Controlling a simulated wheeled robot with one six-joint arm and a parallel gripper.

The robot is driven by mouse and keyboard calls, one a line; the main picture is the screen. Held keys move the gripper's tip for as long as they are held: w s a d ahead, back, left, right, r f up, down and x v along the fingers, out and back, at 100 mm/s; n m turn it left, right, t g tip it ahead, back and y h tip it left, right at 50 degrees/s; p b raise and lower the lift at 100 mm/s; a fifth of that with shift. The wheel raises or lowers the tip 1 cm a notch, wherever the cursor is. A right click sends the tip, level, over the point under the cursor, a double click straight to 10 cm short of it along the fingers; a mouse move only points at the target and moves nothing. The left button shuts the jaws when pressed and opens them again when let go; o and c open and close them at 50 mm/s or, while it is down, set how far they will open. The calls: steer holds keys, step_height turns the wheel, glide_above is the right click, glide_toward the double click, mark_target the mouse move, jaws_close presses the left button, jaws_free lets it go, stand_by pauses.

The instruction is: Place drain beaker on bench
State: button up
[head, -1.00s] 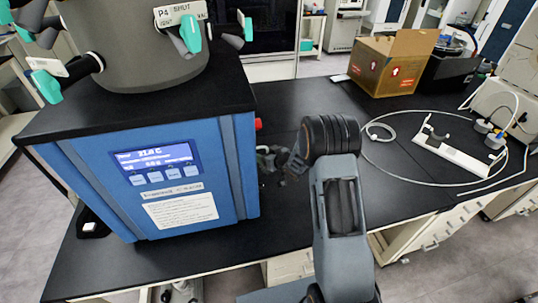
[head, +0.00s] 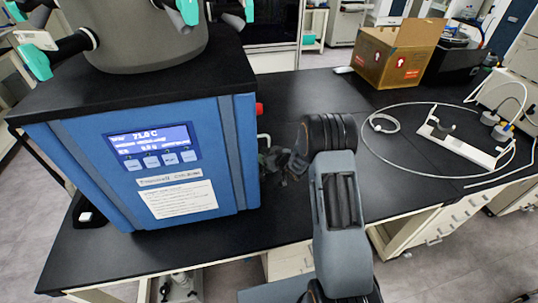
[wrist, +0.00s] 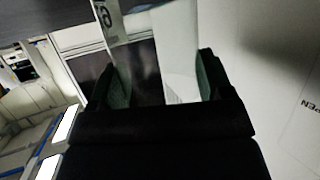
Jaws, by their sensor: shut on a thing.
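My gripper (head: 283,163) is low beside the right side of the blue freeze dryer (head: 150,165), over the black bench (head: 290,100). In the wrist view my gripper (wrist: 162,82) has its two green-padded fingers apart, one on each side of a clear thing, which I take to be the drain beaker (wrist: 162,55). Its outline is faint against the dark and pale background. In the head view the beaker cannot be made out; my wrist and gripper are in the way. I cannot tell whether it touches the bench.
A pale bent tube (head: 263,138) shows at the dryer's right side, close to my gripper. A looped white hose (head: 381,122) and a white stand (head: 462,140) lie to the right. A cardboard box (head: 397,55) stands behind. The bench behind my gripper is clear.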

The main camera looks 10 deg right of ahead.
steer(key=shift+f+b, duration=0.65)
steer(key=o, duration=1.1)
steer(key=shift+c, duration=0.2)
steer(key=shift+s+r, duration=0.1)
